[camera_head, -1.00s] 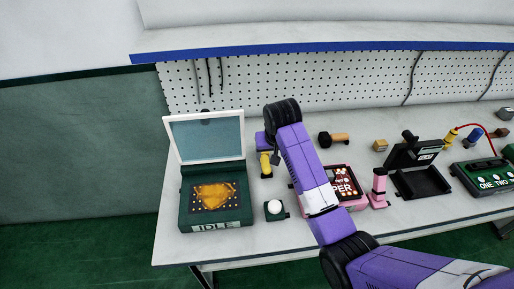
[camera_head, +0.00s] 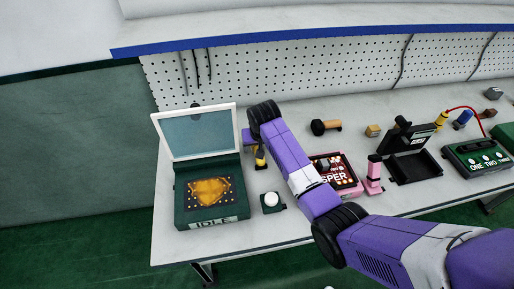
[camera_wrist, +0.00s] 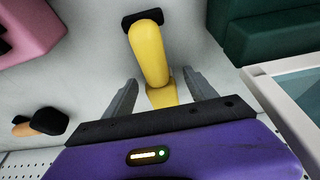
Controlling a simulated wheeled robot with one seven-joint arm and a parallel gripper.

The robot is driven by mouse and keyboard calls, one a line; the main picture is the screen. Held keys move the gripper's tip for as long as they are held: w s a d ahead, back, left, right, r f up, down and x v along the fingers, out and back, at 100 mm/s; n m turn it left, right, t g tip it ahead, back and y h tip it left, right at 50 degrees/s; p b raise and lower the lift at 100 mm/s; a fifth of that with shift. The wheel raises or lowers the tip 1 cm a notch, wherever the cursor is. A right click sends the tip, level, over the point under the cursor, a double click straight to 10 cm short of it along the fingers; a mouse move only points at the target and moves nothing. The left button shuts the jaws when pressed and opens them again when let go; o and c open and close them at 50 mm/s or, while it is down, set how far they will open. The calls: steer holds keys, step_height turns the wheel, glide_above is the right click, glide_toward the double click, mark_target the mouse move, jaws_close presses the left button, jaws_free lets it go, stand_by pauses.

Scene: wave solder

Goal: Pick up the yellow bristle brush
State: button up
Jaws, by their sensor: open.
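The yellow bristle brush (camera_wrist: 149,58) lies on the white bench in the wrist view, a yellow handle with a dark end at the top. Its lower part runs between the two grey fingers of my gripper (camera_wrist: 154,100). The fingers are open, one on each side of it, with visible gaps. In the head view the brush (camera_head: 260,157) shows as a small yellow piece beside the green machine, partly hidden by my gripper (camera_head: 257,150). I cannot tell the exact height of the fingers over the bench.
The green machine (camera_head: 212,218) with its raised lid (camera_head: 195,132) stands close left of the brush. A small white-knobbed box (camera_head: 271,202) sits in front. A pink box (camera_head: 341,178), pink tool (camera_head: 374,172) and orange-handled dark tool (camera_head: 326,127) lie to the right.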

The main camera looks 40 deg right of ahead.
jaws_close()
stand_by(0.3)
step_height(320, 180, up, 20)
steer(key=b, duration=0.1)
steer(key=shift+b, duration=0.3)
stand_by(0.4)
steer(key=c, duration=0.8)
jaws_free()
steer(key=c, duration=0.5)
